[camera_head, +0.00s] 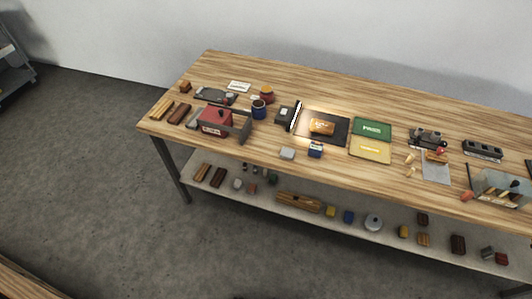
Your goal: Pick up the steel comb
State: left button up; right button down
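I cannot pick out a steel comb for certain; the things on the long wooden workbench (330,98) are small and far off. Neither of my grippers is in view. On the bench, a dark mat with a lit edge bears an orange-brown block (321,127). A grey sheet (436,173) lies to the right, with small tan pieces beside it. A dark metal device (428,138) stands behind that sheet.
A red box (214,121), a dark blue cup (258,109) and wooden strips are at the bench's left. Green (372,129) and yellow (370,150) panels lie mid-bench. A clear-sided box (500,186) stands at right. The lower shelf (270,218) holds several small items. Floor in front is clear.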

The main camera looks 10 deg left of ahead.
aim_at(288, 154)
jog(key=i+j+z, duration=0.15)
jog(key=j, duration=0.3)
jog(key=i+j+z, duration=0.15)
jog(key=j, duration=0.3)
jog(key=i+j+z, duration=0.2)
jog(key=j, duration=0.3)
jog(key=j+z, duration=0.15)
jog(key=j, duration=0.3)
